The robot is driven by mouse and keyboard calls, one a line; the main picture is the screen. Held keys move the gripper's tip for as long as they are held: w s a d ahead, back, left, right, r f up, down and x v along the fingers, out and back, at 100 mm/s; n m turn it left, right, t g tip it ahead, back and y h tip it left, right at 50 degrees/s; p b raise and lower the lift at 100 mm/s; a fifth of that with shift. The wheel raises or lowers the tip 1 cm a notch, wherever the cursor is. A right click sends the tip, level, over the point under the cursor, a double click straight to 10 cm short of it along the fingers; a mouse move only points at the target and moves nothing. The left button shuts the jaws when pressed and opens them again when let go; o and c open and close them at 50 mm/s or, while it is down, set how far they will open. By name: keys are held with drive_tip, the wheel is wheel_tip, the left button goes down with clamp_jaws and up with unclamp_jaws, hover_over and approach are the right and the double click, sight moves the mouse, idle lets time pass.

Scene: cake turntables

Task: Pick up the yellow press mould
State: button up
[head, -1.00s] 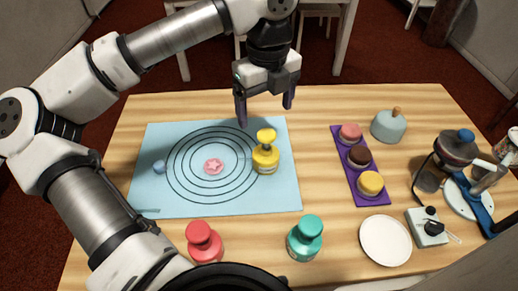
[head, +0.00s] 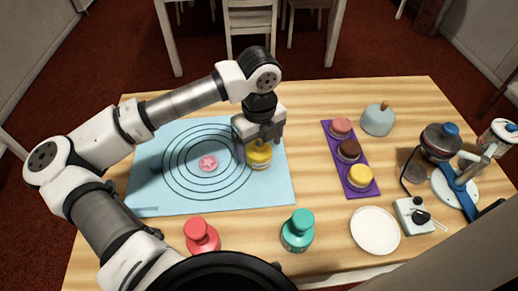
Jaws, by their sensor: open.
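The yellow press mould (head: 258,156) stands upright on the right part of the blue mat (head: 140,195). Its upper knob is hidden behind my gripper. My gripper (head: 259,150) points down over the mould from above, its fingers open on either side of the mould's upper part. I cannot tell whether the fingers touch it. A pink star disc (head: 208,163) lies inside the mat's rings.
A red press mould (head: 202,237) and a teal one (head: 298,231) stand near the front edge. Right of the mat are a purple tray (head: 366,190) with three round cakes, a white plate (head: 375,231), a blue-grey scraper (head: 378,120) and a grinder-like device (head: 440,143).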

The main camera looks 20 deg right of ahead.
drive_tip(key=c, duration=1.3)
drive_tip(key=shift+o, duration=0.2)
drive_tip(key=shift+r, duration=0.1)
wheel_tip(320, 180, up, 20)
drive_tip(key=b, duration=0.2)
